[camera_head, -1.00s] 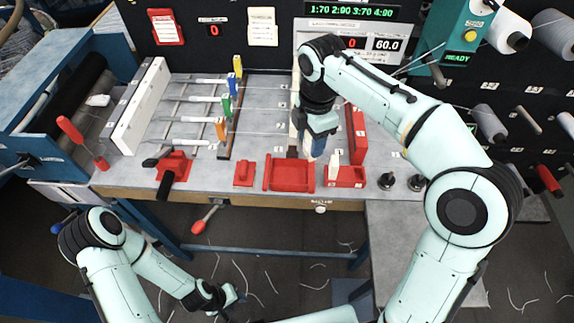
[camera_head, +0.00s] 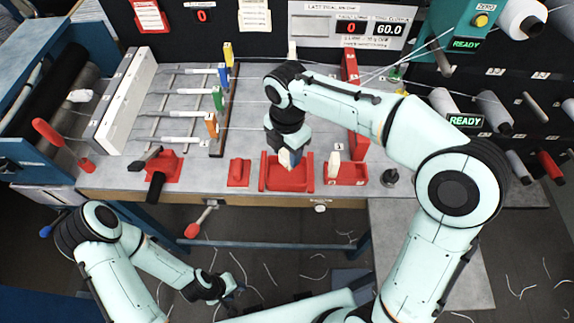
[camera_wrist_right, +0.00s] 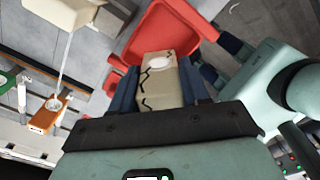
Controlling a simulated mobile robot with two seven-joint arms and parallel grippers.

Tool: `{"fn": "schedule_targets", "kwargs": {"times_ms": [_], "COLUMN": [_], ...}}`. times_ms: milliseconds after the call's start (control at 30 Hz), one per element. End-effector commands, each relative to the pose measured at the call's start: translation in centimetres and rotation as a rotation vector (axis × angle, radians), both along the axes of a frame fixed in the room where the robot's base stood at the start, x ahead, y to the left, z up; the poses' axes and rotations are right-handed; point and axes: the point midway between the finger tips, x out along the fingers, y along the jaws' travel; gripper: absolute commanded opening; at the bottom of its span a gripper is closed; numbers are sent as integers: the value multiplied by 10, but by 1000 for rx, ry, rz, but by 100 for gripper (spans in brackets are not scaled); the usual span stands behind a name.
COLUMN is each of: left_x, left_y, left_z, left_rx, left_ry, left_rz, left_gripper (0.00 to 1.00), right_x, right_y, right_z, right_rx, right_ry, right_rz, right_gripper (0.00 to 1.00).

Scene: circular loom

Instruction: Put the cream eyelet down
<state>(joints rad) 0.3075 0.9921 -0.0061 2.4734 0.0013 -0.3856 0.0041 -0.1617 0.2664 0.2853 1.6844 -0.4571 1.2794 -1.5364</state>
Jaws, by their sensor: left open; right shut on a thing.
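My right gripper (camera_head: 290,160) is low over the red tray (camera_head: 285,188) at the front edge of the table. In the right wrist view its dark fingers (camera_wrist_right: 158,88) are shut on a tan, cream-coloured block with a pale oval and dark lines, which I take for the cream eyelet (camera_wrist_right: 152,71). The red tray (camera_wrist_right: 150,38) lies behind the block in that view. I cannot tell whether the block touches the tray. In the head view my fingers mostly hide it. My left gripper (camera_head: 228,287) is open and empty, low in front of the table.
Orange (camera_head: 211,125), green (camera_head: 217,98) and blue (camera_head: 222,76) eyelets stand in a row to the left. A small red block (camera_head: 238,172) and a red holder marked 3 (camera_head: 346,174) flank the tray. A black-handled tool (camera_head: 155,186) lies at the front left.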

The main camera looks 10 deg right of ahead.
Motion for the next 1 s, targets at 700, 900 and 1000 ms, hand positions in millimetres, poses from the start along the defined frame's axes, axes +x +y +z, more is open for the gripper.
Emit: {"fn": "schedule_targets", "kwargs": {"times_ms": [700, 900, 1000], "left_x": [-9, -11, -11], "left_y": [0, 0, 0], "left_z": [-12, -13, -13], "left_rx": [0, 0, 0], "left_ry": [10, 11, 11], "left_rz": [0, -1, -1], "left_gripper": [43, 43, 43], "right_x": [1, 0, 0], "right_y": [0, 0, 0], "right_z": [-64, -68, -68], "right_rx": [0, 0, 0], "right_ry": [-2, -1, -1], "right_rz": [0, 0, 0], "right_gripper": [9, 9, 56]}}
